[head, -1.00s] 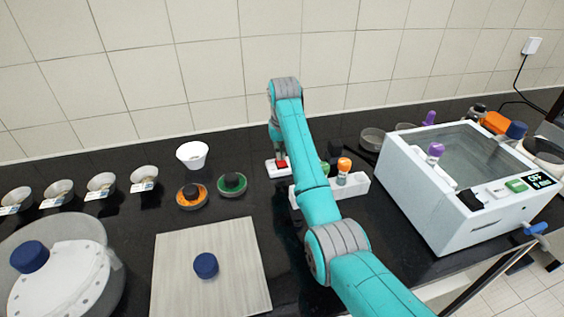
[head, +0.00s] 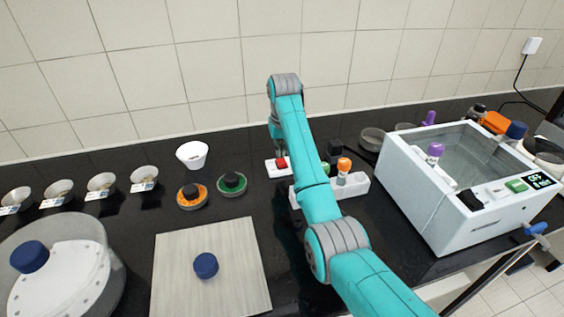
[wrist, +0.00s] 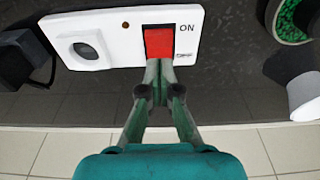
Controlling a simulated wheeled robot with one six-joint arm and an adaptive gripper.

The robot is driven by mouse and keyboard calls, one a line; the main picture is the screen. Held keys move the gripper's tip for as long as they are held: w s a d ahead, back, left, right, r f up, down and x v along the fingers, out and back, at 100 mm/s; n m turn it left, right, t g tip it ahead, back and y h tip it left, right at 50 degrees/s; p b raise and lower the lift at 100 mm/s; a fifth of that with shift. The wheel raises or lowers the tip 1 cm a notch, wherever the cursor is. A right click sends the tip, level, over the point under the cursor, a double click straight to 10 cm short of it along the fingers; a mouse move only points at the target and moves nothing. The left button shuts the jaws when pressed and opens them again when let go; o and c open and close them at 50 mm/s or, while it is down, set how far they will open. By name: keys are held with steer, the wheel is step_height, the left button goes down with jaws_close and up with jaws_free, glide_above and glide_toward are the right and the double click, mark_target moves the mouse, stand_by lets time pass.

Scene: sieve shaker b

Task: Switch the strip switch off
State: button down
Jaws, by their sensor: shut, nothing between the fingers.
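The white power strip (head: 273,174) lies on the dark bench in the head view, beside the arm. In the wrist view the strip (wrist: 121,45) has the red switch (wrist: 158,42) next to the labels ON, above, and OFF, below. My gripper (wrist: 160,65) is shut and empty, with its fingertips at the OFF-side edge of the red switch. I cannot tell whether they touch it. The fingertips are hard to make out in the head view.
A round socket (wrist: 86,50) and a black plug (wrist: 20,58) are at the strip's left in the wrist view. A white rack (head: 350,186) with coloured-top items stands right of the strip. A white cup (head: 192,155) and green dish (head: 232,184) stand left.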

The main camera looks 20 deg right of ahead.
mark_target(281, 161)
steer(key=shift+r, duration=2.65)
